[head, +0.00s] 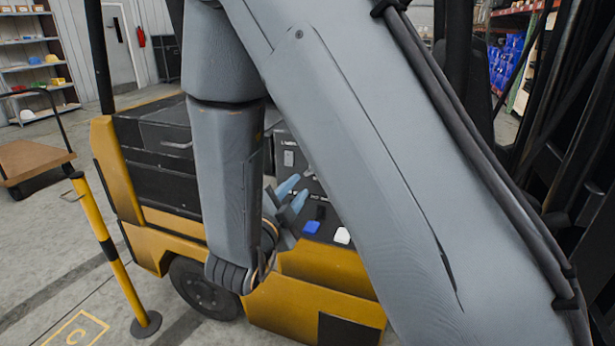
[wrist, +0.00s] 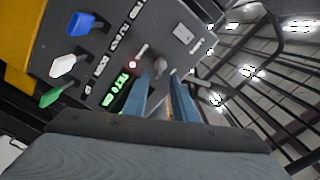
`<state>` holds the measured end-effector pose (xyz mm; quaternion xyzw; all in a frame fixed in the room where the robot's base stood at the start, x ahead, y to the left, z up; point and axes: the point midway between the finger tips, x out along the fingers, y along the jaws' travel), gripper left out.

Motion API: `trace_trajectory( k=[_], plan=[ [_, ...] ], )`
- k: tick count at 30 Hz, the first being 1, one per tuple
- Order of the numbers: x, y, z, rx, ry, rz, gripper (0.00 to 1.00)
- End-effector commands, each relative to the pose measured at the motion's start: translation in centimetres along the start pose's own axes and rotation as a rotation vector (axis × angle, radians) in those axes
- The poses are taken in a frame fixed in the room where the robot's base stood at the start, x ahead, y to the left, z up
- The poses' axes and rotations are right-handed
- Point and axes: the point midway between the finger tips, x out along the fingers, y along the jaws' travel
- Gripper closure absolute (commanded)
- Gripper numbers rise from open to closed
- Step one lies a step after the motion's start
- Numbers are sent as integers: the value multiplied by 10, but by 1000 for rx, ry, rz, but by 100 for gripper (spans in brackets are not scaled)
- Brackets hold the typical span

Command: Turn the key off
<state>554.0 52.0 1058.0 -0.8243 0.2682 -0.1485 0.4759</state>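The control panel (head: 293,160) of a yellow forklift carries labels, switches and coloured levers. It also fills the upper left of the wrist view (wrist: 105,45). A small pale piece (wrist: 140,54) with a red spot at its base stands on the panel near a green-lit display; it may be the key, but I cannot tell its turn position. My gripper (head: 302,186) is at the panel, its two blue fingers apart. In the wrist view my gripper (wrist: 160,76) points at the panel, just right of the pale piece. A small grey shape shows between the fingertips, too unclear to name.
Blue (wrist: 82,23), white (wrist: 66,65) and green (wrist: 52,95) levers stand on the panel left of my fingers. A yellow post (head: 108,246) stands on the floor at left, with a cart (head: 30,160) behind it. Dark mast parts are at the right.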

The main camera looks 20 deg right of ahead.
Motion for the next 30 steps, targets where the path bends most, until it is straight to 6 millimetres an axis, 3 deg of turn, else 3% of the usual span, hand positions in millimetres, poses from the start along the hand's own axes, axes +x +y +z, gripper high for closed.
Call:
trace_trajectory(
  k=[5,16,28,30],
  plan=[
    [14,-2,-4,5,16,-6,75],
    [67,-2,-4,4,13,-6,75],
    [76,-2,-2,3,10,-7,75],
    [76,-2,-2,3,10,-7,83]
  ],
)
